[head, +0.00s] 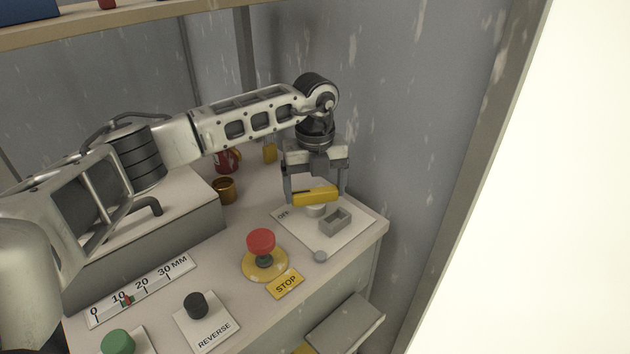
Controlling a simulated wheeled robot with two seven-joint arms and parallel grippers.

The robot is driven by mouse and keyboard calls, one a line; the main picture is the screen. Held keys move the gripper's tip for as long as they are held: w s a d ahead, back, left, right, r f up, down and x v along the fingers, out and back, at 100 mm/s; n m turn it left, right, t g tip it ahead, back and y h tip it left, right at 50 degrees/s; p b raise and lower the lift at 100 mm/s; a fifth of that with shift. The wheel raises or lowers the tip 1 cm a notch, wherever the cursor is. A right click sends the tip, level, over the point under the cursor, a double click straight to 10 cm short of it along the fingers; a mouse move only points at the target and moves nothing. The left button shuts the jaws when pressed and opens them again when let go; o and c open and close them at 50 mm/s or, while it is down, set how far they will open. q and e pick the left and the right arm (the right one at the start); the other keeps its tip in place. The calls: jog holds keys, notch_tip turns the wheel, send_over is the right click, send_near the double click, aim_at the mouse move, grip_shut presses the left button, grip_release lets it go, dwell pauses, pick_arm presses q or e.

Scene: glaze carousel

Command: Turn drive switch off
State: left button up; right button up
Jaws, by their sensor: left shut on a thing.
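The drive switch has a yellow handle (314,197) above a white plate (293,228) at the right end of the bench top. The word OFF is on the plate's left corner. A pale round hub shows under the handle. My left gripper (316,195) points down over the switch, with one finger at each end of the handle, and is shut on it. The handle lies nearly crosswise in the picture. Any other label on the plate is hidden or not readable. My right gripper is not in view.
A small grey open box (335,222) stands on the plate just in front of the handle. A red STOP button (261,241), a black REVERSE knob (195,305) and a green button (118,342) are nearer. A grey wall rises close behind and right.

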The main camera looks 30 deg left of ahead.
aim_at(315, 190)
pick_arm(q)
jog(key=n+p, duration=0.2)
jog(key=n, duration=0.4)
jog(key=shift+r, duration=0.15)
jog(key=shift+p, duration=0.3)
jog(key=o, duration=0.8)
notch_tip(315, 190, up, 16)
jog(key=shift+f+b, duration=0.1)
jog(key=shift+b, duration=0.35)
